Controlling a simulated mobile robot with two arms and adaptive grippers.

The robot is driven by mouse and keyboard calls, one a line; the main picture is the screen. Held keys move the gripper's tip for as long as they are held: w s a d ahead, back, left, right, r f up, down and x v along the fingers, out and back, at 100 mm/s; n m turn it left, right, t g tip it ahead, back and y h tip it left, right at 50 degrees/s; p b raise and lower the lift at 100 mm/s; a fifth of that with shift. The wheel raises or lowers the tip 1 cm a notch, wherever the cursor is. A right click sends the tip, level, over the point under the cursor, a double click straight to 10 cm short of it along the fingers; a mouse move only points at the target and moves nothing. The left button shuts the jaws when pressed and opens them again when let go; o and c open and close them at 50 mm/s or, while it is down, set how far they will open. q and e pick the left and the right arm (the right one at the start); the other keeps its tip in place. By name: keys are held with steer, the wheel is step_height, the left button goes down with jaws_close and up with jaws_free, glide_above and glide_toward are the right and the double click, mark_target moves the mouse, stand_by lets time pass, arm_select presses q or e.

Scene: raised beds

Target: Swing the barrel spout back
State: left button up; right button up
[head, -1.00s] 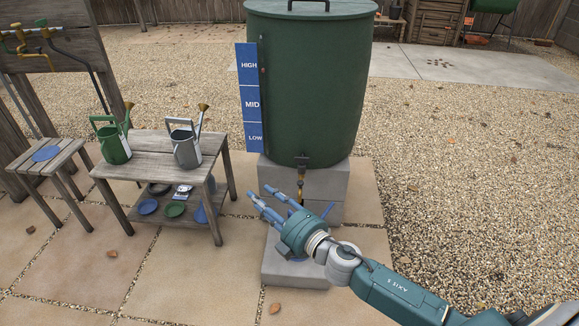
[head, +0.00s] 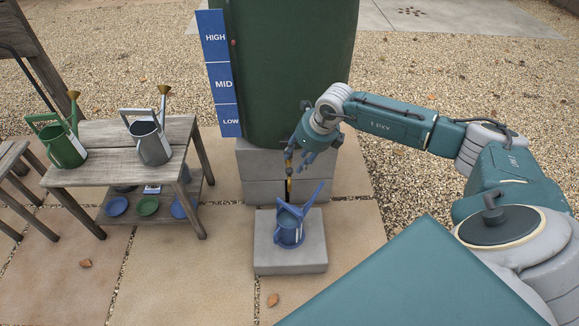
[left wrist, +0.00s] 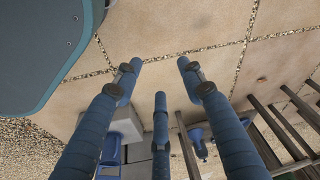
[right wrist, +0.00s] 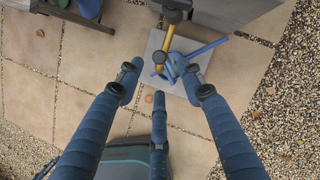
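The green barrel (head: 292,70) stands on grey blocks with its brass spout (head: 289,187) low on the front. In the right wrist view the spout (right wrist: 164,52) hangs from a dark tap (right wrist: 173,12) and points over the blue watering can (right wrist: 178,66). In the head view that can (head: 290,231) sits on a low block (head: 290,262). My right gripper (head: 295,160) is in front of the tap and hides it. My left gripper (left wrist: 160,80) is open and empty, outside the head view.
A wooden bench (head: 115,155) at the left holds a green watering can (head: 64,148) and a grey one (head: 150,142), with small discs (head: 147,206) on its lower shelf. A blue level board (head: 222,80) is beside the barrel. Paving left of the block is clear.

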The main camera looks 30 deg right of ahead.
mark_target(289, 169)
steer(key=b+x, duration=0.1)
steer(key=x, duration=0.5)
steer(key=shift+w+a+f, duration=0.1)
steer(key=shift+w, duration=0.05)
arm_select(q)
steer(key=shift+w+r, duration=0.15)
steer(key=shift+r, duration=1.15)
steer(key=shift+w+r, duration=0.1)
steer(key=shift+r, duration=1.15)
arm_select(e)
steer(key=shift+w+f, duration=0.25)
steer(key=shift+f, duration=0.3)
jaws_close()
steer(key=shift+r, duration=0.1)
